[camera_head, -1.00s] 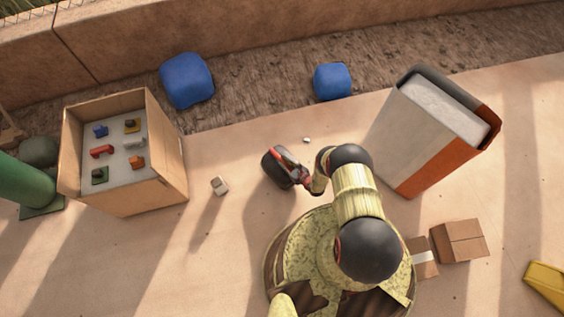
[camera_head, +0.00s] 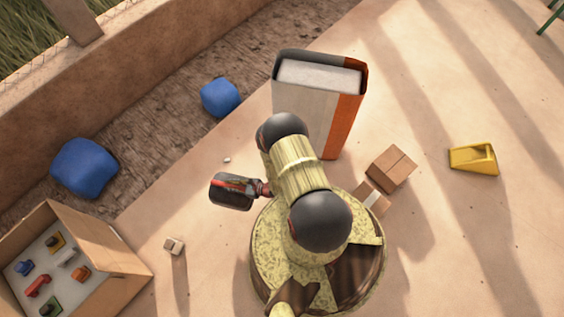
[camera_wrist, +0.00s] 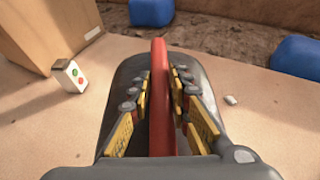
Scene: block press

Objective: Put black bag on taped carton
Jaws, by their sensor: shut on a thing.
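The black bag (camera_head: 228,201) is a dark rounded bag with a red handle (camera_wrist: 159,100), hanging to the left of my base in the head view. My gripper (camera_head: 246,186) is shut on the handle; in the wrist view its yellow-padded fingers (camera_wrist: 160,76) stand on either side of it. The bag's dark body (camera_wrist: 129,72) shows behind the fingers. The taped carton (camera_head: 376,203) is a small brown box with a pale strip on top, on the ground right of my base. My arm and base partly hide it, and the bag is well apart from it.
A plain brown carton (camera_head: 391,168) stands against the taped one. A yellow wedge (camera_head: 474,159) lies right. Blue lumps (camera_head: 85,167) lie near the wall.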

